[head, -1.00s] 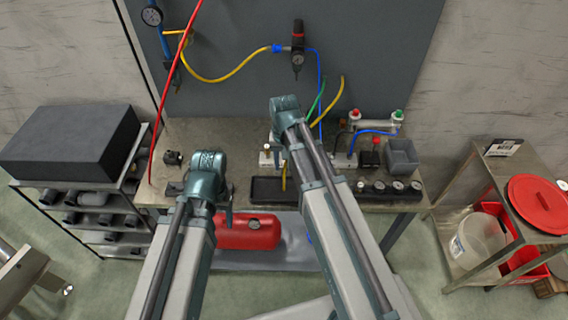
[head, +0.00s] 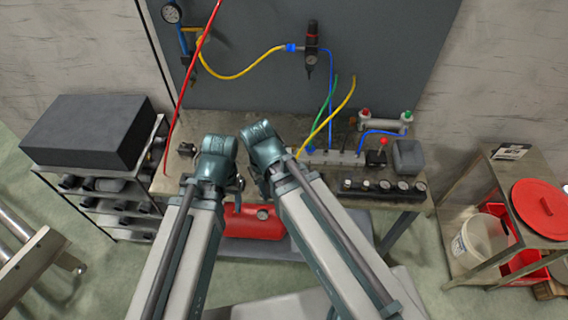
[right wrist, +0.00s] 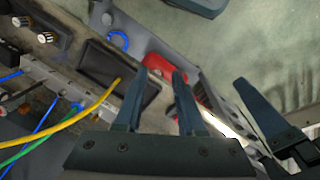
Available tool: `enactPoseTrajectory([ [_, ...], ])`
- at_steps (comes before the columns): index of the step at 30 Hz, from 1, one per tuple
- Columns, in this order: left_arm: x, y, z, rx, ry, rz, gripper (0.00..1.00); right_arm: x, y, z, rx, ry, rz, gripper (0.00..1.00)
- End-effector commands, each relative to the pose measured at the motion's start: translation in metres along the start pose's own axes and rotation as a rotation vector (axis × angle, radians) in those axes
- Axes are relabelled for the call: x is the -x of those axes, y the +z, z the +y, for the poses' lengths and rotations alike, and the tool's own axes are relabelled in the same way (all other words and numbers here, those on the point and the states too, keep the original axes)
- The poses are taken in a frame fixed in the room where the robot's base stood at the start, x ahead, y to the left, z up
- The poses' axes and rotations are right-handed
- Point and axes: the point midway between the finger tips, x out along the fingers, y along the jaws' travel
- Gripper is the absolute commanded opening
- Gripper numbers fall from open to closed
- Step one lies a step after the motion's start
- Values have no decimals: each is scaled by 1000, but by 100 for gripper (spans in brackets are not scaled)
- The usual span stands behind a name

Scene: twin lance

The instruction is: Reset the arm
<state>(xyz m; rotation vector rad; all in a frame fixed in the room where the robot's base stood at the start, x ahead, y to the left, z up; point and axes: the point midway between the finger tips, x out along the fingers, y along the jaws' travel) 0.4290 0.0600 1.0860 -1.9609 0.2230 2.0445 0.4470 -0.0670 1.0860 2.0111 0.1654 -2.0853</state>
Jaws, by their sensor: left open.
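My left gripper (head: 238,187) points down over the bench's front edge, near the red tank. It is open and empty. My right arm crosses in from the right, and its wrist (head: 262,145) is close beside the left one. The right gripper's fingers are mostly hidden by its arm in the head view. In the right wrist view, the right gripper (right wrist: 160,73) has its two fingers apart with nothing between them. Part of the left gripper shows at the right of that view, apart from the right one.
The workbench (head: 160,186) bears a manifold with yellow, green and blue hoses, a row of black knobs (head: 383,185) and a grey bin (head: 408,157). A red tank (head: 250,222) sits below. A black tray (right wrist: 112,72) shows in the right wrist view. A trolley (head: 530,170) stands right.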

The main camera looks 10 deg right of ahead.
Motion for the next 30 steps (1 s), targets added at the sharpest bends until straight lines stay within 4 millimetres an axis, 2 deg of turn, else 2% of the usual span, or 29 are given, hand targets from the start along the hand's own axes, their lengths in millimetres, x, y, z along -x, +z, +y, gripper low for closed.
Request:
enactPoseTrajectory([
  [1,0,0,0,0,0,0,67,0,11,-7,36,7,-1,39],
  [3,0,0,0,0,0,0,67,0,16,-11,66,14,-3,39],
  [14,-3,0,0,0,0,0,67,-2,15,-12,74,15,-4,39],
  [19,-26,-2,2,-2,0,0,67,-25,14,-14,75,15,-4,39],
  [27,-83,-5,8,-8,-2,0,67,-82,11,-19,80,16,-4,39],
  [30,-88,-5,8,-9,-2,0,67,-88,11,-19,82,16,-4,39],
])
